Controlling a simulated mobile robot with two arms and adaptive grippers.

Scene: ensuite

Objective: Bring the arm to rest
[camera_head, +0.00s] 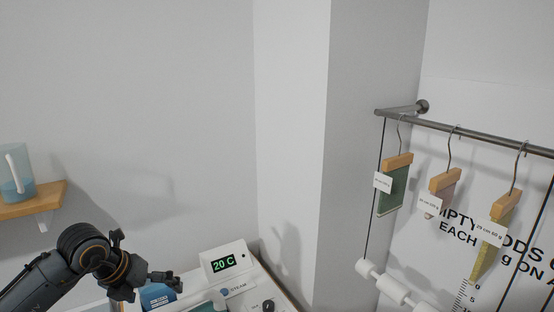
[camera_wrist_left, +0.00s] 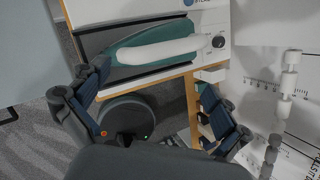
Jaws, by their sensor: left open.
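My left arm comes in at the lower left of the head view. Its gripper (camera_head: 150,277) is in front of the counter with the display unit. In the left wrist view the two dark blue fingers of this gripper (camera_wrist_left: 150,90) stand wide apart, with nothing between them. Beyond the fingers lies a teal object with a long white handle (camera_wrist_left: 160,50) on a dark surface. My right arm and gripper are not in view.
A white unit (camera_head: 225,262) reads 20 C. A wooden shelf (camera_head: 35,203) holds a jug (camera_head: 14,172) at left. A rail (camera_head: 470,132) with tagged hangers is at right. The wall above the arm is clear.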

